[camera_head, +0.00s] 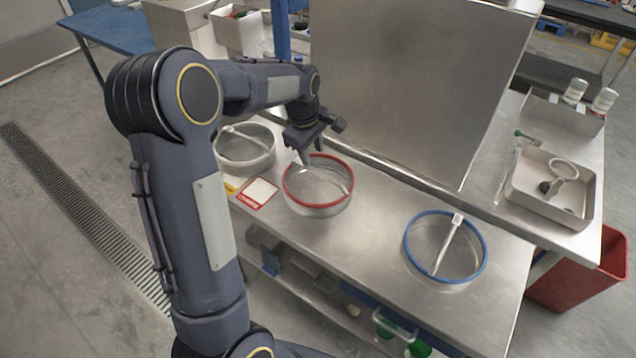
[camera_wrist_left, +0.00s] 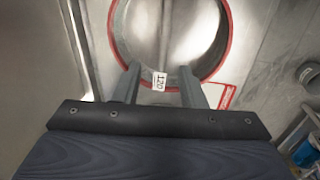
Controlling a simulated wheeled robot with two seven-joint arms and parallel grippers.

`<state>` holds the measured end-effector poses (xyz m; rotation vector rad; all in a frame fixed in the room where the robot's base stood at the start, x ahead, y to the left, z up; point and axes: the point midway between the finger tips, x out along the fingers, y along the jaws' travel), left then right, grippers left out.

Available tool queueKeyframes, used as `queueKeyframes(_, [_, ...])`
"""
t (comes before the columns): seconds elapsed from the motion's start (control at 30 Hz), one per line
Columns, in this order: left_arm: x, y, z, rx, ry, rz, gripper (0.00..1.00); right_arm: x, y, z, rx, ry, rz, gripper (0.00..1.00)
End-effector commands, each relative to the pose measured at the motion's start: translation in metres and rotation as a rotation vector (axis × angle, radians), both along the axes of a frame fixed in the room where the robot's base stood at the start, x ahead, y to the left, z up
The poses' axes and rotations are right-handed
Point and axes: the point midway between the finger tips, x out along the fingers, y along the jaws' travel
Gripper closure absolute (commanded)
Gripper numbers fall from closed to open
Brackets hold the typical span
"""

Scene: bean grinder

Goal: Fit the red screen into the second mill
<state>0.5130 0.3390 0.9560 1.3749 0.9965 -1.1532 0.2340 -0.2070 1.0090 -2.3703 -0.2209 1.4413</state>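The red screen (camera_head: 318,188), a round sieve with a red rim, lies flat on the steel bench in the head view. It also fills the top of the left wrist view (camera_wrist_left: 195,35), with a small white tag marked 120 (camera_wrist_left: 159,80) at its near rim. My left gripper (camera_head: 311,150) is above the screen's far edge, fingers pointing down. In the wrist view its two fingers (camera_wrist_left: 158,88) are apart, one on each side of the tag; contact with the rim cannot be told. I cannot make out the second mill. My right gripper is not in view.
A blue-rimmed sieve (camera_head: 420,262) with a pale strip across it lies to the right, and a grey sieve (camera_head: 240,160) to the left. A red-and-white card (camera_head: 259,193) is beside the red screen. A tall steel panel (camera_head: 420,80) stands behind; a tray (camera_head: 535,205) is at right.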

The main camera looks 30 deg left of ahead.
Motion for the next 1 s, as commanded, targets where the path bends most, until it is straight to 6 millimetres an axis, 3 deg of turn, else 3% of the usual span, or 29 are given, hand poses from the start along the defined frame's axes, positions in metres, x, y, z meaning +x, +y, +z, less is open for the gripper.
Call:
queueKeyframes(0.4, [0.006, -0.001, -0.055, -0.001, 0.003, -0.003, 0.63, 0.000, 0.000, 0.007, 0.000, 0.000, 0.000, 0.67])
queueKeyframes(0.7, [0.007, -0.001, -0.059, -0.001, -0.001, -0.003, 0.63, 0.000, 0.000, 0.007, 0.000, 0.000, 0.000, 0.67])
queueKeyframes(1.0, [0.007, -0.001, -0.059, -0.001, -0.001, -0.003, 1.00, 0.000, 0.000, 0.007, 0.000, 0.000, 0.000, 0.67])
